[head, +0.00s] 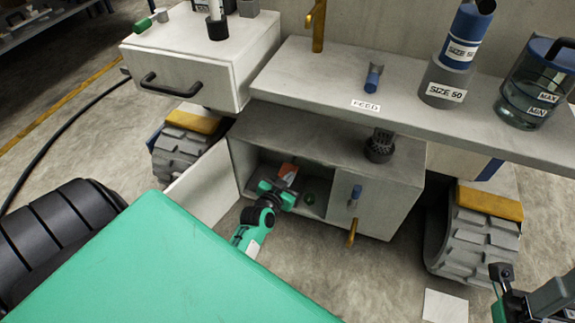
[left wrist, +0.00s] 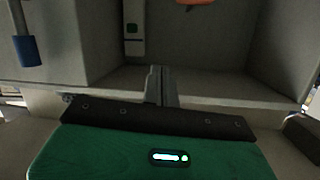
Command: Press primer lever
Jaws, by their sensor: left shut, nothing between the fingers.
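My left gripper (head: 290,183) reaches into the open compartment of the low grey cabinet (head: 395,195). In the left wrist view its fingers (left wrist: 160,84) are shut together and empty. An orange-red piece (head: 287,171) shows just beyond the gripper; it is cut off at the top of the left wrist view (left wrist: 196,2). I cannot tell for certain that it is the primer lever, or whether the fingers touch it. A small green round part (head: 309,198) sits inside, right of the gripper. Part of my right arm shows at the lower right; its fingers are unclear.
The cabinet door (head: 200,190) stands open on the left. A shelf (head: 410,112) overhangs the cabinet, bearing a FEED label, a blue-grey container and a jug (head: 537,85).

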